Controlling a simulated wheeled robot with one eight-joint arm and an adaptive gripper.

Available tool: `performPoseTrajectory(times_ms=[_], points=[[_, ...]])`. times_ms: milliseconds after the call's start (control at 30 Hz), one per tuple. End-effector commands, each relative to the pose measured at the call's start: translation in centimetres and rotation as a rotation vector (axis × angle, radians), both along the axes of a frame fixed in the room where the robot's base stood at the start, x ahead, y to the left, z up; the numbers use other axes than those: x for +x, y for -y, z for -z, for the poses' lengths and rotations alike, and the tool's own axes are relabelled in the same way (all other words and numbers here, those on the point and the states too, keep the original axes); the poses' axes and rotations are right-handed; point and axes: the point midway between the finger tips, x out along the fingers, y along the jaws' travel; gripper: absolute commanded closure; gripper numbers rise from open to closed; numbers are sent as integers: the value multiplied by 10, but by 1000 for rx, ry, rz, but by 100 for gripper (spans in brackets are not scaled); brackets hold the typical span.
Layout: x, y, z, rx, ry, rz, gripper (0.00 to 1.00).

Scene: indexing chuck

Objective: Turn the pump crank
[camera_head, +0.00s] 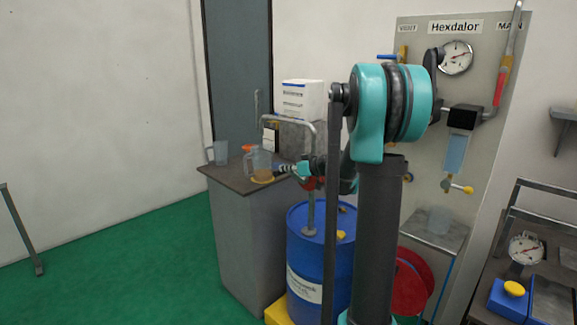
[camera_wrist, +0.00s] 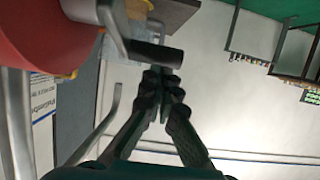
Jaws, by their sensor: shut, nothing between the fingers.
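The pump stands on a blue drum (camera_head: 325,258), with a grey pipe (camera_head: 312,205) rising from it. In the wrist view, the red pump body (camera_wrist: 45,35) fills the upper left. A metal crank arm (camera_wrist: 112,25) ends in a black handle grip (camera_wrist: 157,54). My gripper (camera_wrist: 165,82) is shut and empty, its fingertips close beside the black grip; I cannot tell whether they touch it. In the head view, my gripper (camera_head: 281,169) points left above the drum. My arm hides much of the pump there.
A grey cabinet (camera_head: 240,225) left of the drum holds clear jugs (camera_head: 261,160) and a white box (camera_head: 302,98). A panel (camera_head: 490,150) with a gauge (camera_head: 456,57) stands behind my arm. A red reel (camera_head: 412,282) is low beside the drum.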

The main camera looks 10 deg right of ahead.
Motion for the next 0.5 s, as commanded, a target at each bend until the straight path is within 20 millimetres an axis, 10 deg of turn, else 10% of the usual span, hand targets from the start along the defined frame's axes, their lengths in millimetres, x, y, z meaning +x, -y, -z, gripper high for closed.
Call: performPoseTrajectory(times_ms=[500], points=[[1, -1, 1, -14, -19, 0, 100]])
